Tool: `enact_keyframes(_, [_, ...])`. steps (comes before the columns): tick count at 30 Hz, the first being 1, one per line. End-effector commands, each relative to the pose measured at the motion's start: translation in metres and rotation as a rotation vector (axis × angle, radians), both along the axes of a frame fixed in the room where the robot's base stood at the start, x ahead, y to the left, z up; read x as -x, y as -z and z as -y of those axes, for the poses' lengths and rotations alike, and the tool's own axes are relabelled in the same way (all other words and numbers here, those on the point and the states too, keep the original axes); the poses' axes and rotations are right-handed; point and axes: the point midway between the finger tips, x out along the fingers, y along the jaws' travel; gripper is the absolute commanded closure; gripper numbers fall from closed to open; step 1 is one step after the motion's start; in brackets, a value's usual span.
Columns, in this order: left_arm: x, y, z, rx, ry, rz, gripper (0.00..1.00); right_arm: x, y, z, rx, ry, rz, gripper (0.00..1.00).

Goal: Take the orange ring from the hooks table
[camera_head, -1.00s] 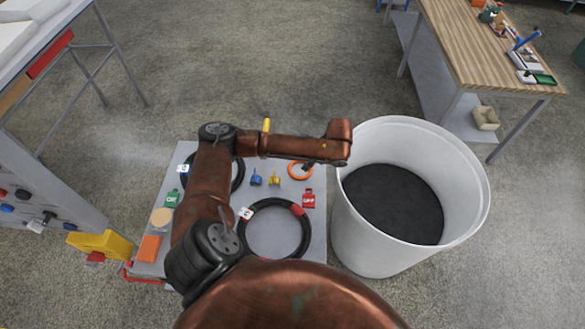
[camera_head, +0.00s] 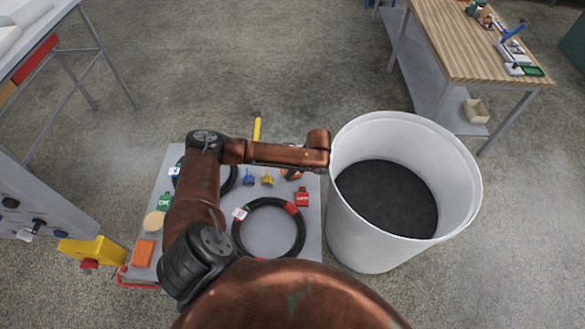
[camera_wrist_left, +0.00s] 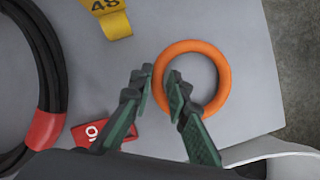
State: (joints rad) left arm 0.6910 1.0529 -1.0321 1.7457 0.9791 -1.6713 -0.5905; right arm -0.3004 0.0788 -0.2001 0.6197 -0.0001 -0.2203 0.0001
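The orange ring (camera_wrist_left: 224,76) lies flat on the grey hooks table (camera_wrist_left: 245,40), as the left wrist view shows. In the head view only a bit of the ring shows, under the end of my left arm. My left gripper (camera_wrist_left: 158,84) is open over the ring's left rim, with one green-padded finger outside the ring and the other over its opening. I cannot tell how far above the table the fingertips are. The grey table (camera_head: 311,235) also shows in the head view. My right gripper is not in view.
A black hose coil with red bands (camera_head: 301,236) and a red tag (camera_head: 302,197) lie near the ring. A yellow "48" tag (camera_wrist_left: 115,22) lies beside it. A large white bin (camera_head: 350,240) stands right of the table. Open floor lies beyond.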

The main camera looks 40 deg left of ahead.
Motion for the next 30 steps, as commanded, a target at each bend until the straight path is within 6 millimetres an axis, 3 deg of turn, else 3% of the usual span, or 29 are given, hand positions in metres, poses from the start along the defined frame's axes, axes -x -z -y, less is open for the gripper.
enact_keyframes(2, [0.000,0.000,0.000,0.000,0.000,0.000,0.84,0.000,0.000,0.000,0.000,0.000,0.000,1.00])
enact_keyframes(9, [0.000,0.000,0.000,0.001,0.000,0.000,1.00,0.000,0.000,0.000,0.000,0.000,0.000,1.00])
enact_keyframes(23, [-0.001,-0.002,0.001,0.001,0.000,0.001,1.00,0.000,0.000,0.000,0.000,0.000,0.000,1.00])
enact_keyframes(30, [-0.001,-0.021,0.000,0.000,-0.001,0.003,1.00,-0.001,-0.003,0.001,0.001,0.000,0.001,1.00])
